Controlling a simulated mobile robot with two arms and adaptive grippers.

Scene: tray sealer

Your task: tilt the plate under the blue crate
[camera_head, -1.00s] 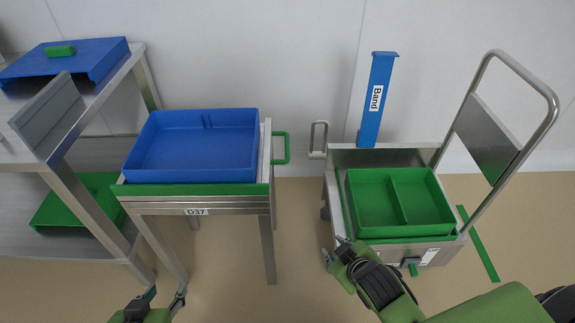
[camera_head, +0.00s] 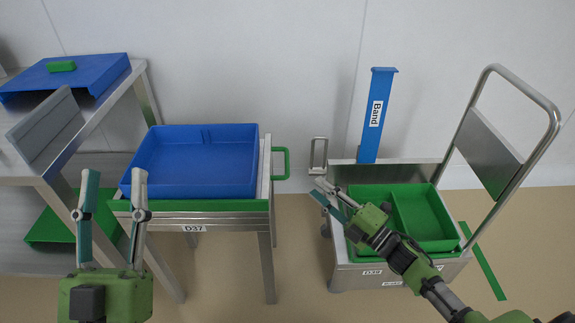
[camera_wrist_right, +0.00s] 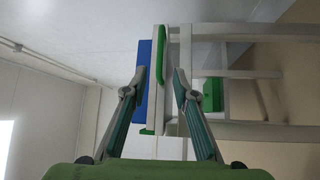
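The blue crate (camera_head: 195,160) sits on the plate (camera_head: 200,205), which has a green front edge, on the metal stand labelled D37. The plate looks level. A green handle (camera_head: 286,163) sticks out at the stand's right side; it also shows in the right wrist view (camera_wrist_right: 160,55). My left gripper (camera_head: 113,180) is open and empty, in front of the stand's left corner. My right gripper (camera_head: 323,192) is open and empty over the left edge of the trolley, right of the green handle. In the right wrist view its open fingers (camera_wrist_right: 160,85) point toward the handle, apart from it.
A trolley with a divided green crate (camera_head: 425,215) and a tall push bar (camera_head: 535,100) stands at right. A blue post marked Band (camera_head: 376,115) rises behind it. A metal shelf table (camera_head: 75,145) is at left. Floor between stand and trolley is free.

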